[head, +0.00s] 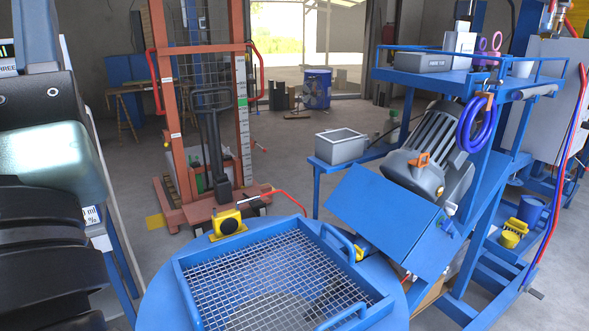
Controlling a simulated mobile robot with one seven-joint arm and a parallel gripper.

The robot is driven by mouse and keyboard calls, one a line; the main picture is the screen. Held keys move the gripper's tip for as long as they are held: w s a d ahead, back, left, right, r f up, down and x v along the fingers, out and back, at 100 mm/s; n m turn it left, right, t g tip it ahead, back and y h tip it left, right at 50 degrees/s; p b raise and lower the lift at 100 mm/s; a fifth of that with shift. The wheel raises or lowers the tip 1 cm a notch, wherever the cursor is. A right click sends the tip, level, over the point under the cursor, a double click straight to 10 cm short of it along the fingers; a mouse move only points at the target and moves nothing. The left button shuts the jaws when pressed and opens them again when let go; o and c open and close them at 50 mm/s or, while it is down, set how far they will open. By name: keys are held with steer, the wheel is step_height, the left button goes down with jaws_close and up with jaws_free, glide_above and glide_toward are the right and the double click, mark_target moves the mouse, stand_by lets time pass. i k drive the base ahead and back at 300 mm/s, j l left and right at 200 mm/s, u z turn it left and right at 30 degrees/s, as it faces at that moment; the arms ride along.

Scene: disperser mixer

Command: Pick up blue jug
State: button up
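A blue jug-like container (531,211) stands on the low blue shelf at the right, beside a yellow object. It is small in the head view, and I cannot tell for sure that it is the jug. My gripper does not show in the head view. Large dark and grey-green parts fill the left edge, but no fingertips can be made out there.
A blue round vessel with a wire-mesh grid (270,270) fills the front. The blue machine frame with a grey motor (428,150) stands at the right, with a coiled blue hose (474,124). A red lift (200,110) stands behind. Grey floor is open at the middle back.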

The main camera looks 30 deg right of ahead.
mark_target(531, 209)
steer(key=l+z, duration=0.2)
steer(key=z, duration=0.2)
steer(key=l+z, duration=0.25)
steer(key=z, duration=0.2)
steer(key=l+z, duration=0.2)
steer(key=z, duration=0.2)
steer(key=i+l+z, duration=0.1)
steer(key=z, duration=0.35)
steer(key=i+l+z, duration=0.1)
steer(key=l, duration=0.3)
steer(key=i+l+z, duration=0.15)
steer(key=i+l, duration=0.15)
steer(key=i+l+z, duration=0.1)
steer(key=i+l, duration=0.15)
steer(key=l, duration=0.15)
